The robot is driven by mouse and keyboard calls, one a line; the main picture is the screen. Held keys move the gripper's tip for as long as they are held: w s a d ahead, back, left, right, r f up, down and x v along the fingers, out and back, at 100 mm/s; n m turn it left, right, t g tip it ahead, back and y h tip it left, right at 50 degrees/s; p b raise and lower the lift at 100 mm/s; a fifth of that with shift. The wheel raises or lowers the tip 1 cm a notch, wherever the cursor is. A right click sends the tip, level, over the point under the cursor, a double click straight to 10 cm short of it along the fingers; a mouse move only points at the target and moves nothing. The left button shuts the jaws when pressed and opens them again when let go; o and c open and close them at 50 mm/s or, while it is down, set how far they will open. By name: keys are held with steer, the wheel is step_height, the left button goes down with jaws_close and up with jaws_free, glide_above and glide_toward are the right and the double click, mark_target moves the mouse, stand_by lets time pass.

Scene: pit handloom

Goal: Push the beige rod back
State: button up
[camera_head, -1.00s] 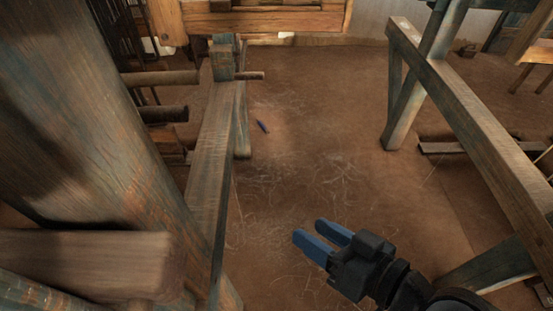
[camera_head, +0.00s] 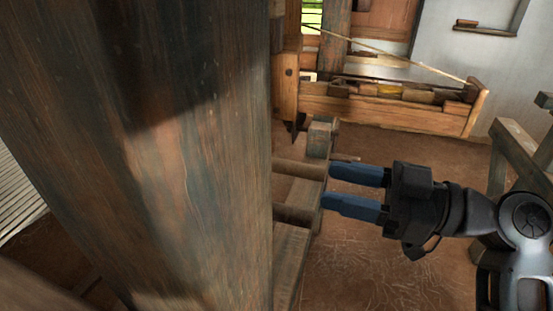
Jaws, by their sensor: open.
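Two horizontal wooden rods run from behind the big post towards the loom beam. The upper one is lighter and is likely the beige rod (camera_head: 298,168); its thin end seems to show past the upright block, just above my fingers. The lower rod (camera_head: 294,214) is browner. My gripper (camera_head: 328,186) is open and empty, its two blue fingers pointing left, one above the other. The fingertips overlap the block and beam area in the picture; I cannot tell whether they touch anything. The rods' left ends are hidden behind the post.
A thick wooden post (camera_head: 170,130) fills the left half. The loom's side beam (camera_head: 290,265) runs below the rods. A wooden bench-like tray (camera_head: 400,113) stands at the back by the wall. Brown floor (camera_head: 365,265) lies open below my gripper.

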mark_target(289, 169)
steer(key=shift+n+g, duration=0.4)
steer(key=shift+n, duration=0.1)
steer(key=x, duration=0.2)
steer(key=r+p+x, duration=0.1)
steer(key=x, duration=0.5)
steer(key=shift+w+r+p, duration=0.15)
steer(key=shift+r+p, duration=0.1)
steer(key=shift+p, duration=0.15)
jaws_close()
